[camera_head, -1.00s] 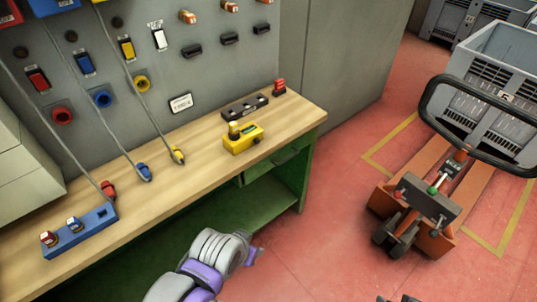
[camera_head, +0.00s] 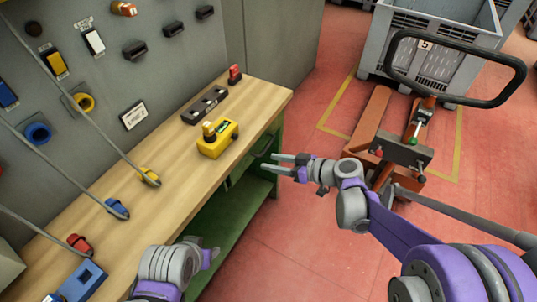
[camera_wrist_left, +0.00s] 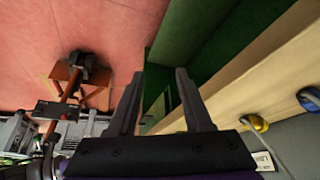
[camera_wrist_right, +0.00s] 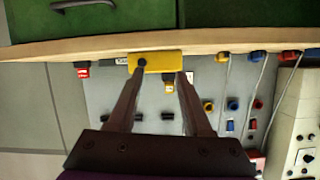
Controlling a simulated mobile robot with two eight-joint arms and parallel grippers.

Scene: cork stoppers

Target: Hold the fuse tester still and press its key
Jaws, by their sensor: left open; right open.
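The fuse tester, a yellow box (camera_head: 218,140) with a raised round knob on top, stands on the wooden bench near its front edge. It also shows in the right wrist view as a yellow strip (camera_wrist_right: 160,61) beyond the fingertips. My right gripper (camera_head: 275,163) is open and empty, off the bench's front edge, to the right of the tester and apart from it. Its fingers are spread in the right wrist view (camera_wrist_right: 160,76). My left gripper is low in front of the bench, mostly hidden by its wrist in the head view; the left wrist view shows it open and empty (camera_wrist_left: 160,75).
A black holder (camera_head: 205,105) and a red item (camera_head: 235,75) stand behind the tester. Corded red, blue and yellow plugs (camera_head: 148,177) lie to its left, by a blue block (camera_head: 82,281). A pallet truck (camera_head: 400,150) stands at right.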

